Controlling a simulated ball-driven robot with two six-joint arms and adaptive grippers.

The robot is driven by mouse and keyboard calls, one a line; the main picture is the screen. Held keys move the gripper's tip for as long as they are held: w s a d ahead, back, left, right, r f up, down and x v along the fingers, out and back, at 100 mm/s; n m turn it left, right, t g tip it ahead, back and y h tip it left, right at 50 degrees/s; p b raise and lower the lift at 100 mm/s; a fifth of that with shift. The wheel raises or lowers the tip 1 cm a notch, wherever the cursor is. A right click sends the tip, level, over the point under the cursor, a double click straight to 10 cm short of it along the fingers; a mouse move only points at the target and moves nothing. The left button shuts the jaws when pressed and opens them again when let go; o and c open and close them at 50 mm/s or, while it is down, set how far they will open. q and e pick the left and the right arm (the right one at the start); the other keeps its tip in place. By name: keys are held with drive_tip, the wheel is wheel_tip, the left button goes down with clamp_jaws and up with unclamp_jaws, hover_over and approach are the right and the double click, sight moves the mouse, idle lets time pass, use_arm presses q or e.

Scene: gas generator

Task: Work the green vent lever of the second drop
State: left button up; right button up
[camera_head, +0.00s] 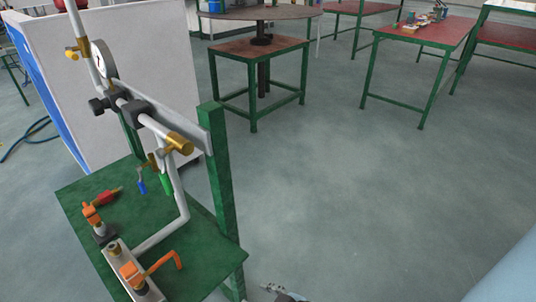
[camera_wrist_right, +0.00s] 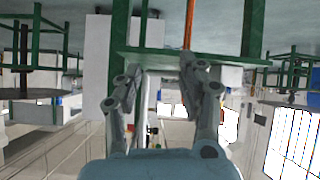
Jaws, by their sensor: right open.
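The green vent lever (camera_head: 166,184) hangs down from small brass fittings under the white pipe on the green stand (camera_head: 185,270) in the head view. A blue lever (camera_head: 141,187) hangs just left of it. Part of my right gripper (camera_head: 284,294) shows at the bottom edge, low and to the right of the stand, apart from the lever. In the right wrist view my right gripper (camera_wrist_right: 160,75) is open, with nothing seen between its fingers. I cannot make out the green lever in that view. My left gripper is not in view.
The stand also carries a pressure gauge (camera_head: 103,60), a red lever (camera_head: 108,197) and an orange lever (camera_head: 163,262). A green upright post (camera_head: 222,180) stands between the pipes and the open floor at right. Tables (camera_head: 425,32) stand at the back.

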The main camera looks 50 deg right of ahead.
drive_tip(key=shift+s+d+f+g, duration=0.15)
drive_tip(key=shift+s+f, duration=0.25)
drive_tip(key=shift+f, duration=0.25)
drive_tip(key=shift+s+d+f+g, duration=0.15)
drive_tip(key=shift+s+f, duration=0.2)
drive_tip(key=shift+f, duration=0.25)
drive_tip(key=shift+a, duration=0.1)
